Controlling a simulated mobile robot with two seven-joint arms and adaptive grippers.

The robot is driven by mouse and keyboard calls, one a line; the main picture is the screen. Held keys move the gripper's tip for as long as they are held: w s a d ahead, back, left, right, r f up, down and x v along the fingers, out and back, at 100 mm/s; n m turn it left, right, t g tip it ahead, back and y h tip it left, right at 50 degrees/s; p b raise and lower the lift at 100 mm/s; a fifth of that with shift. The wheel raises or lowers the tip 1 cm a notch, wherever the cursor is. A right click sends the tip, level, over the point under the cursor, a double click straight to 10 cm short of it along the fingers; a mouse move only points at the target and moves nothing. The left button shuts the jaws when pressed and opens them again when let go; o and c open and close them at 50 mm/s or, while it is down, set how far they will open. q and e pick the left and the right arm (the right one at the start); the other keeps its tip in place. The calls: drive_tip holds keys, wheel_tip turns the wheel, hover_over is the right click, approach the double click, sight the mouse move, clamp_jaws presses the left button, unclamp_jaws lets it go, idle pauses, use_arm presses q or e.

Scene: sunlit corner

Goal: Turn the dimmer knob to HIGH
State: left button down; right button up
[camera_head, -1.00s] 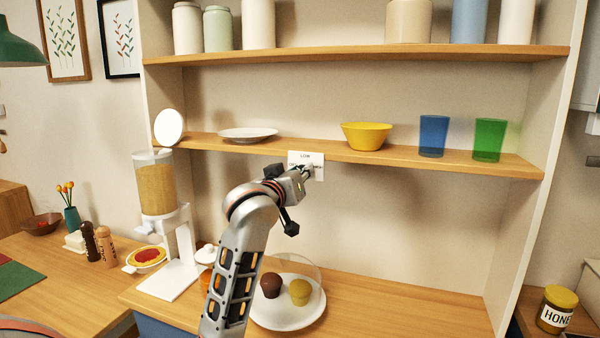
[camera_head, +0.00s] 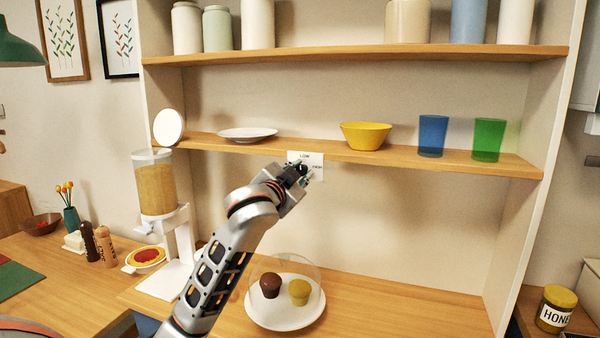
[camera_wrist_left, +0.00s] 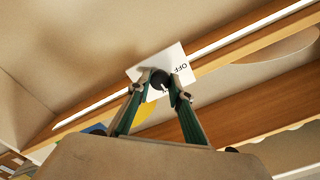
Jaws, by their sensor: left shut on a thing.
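The white dimmer plate (camera_head: 316,160) is on the wall behind the shelf unit, just under the middle shelf. Which label the knob points at is hard to tell. My right gripper is out of view.
The middle shelf (camera_head: 400,157) runs just above the gripper, with a white plate (camera_head: 248,134), a yellow bowl (camera_head: 366,135) and blue and green cups on it. Below, a cake plate (camera_head: 286,316) with two muffins stands near my left arm. A cereal dispenser (camera_head: 157,190) stands at the left.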

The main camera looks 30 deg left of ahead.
use_arm(q)
drive_tip(key=m, duration=0.4)
drive_tip(key=shift+m, duration=0.3)
drive_tip(key=m, duration=0.4)
drive_tip(key=shift+m, duration=0.3)
drive_tip(key=m, duration=0.4)
drive_tip(key=shift+f+m, duration=0.1)
drive_tip(key=shift+m, duration=0.2)
drive_tip(key=m, duration=0.4)
drive_tip(key=shift+m, duration=0.7)
drive_tip(key=c, duration=1.8)
unclamp_jaws()
